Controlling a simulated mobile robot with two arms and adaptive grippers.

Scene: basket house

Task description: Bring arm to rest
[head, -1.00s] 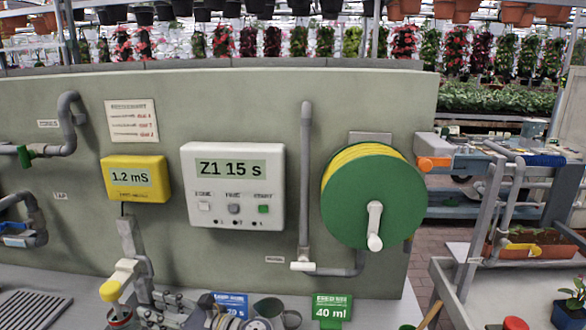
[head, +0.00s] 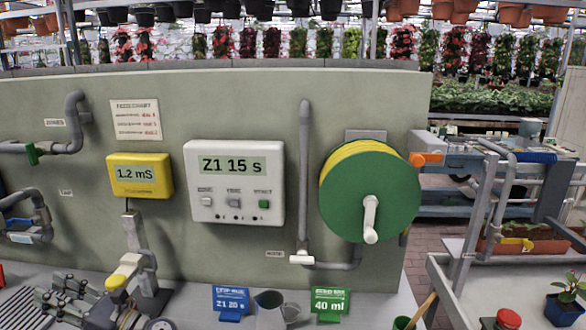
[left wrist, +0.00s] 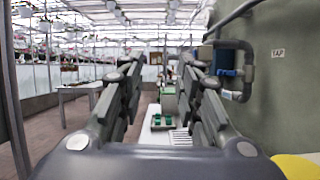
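My left gripper (head: 58,304) is low at the left of the head view, over the grey bench in front of the wall panel. Its grey linked fingers point to the left. In the left wrist view the two fingers (left wrist: 160,85) stand well apart with nothing between them, so it is open and empty. My right gripper is in neither view.
The panel carries a yellow meter (head: 140,177), a white controller (head: 235,183) and a green hose reel (head: 370,190). Blue (head: 231,303) and green (head: 330,304) signs stand on the bench beside a grey jug (head: 269,307). A slotted grate (head: 18,308) lies at left.

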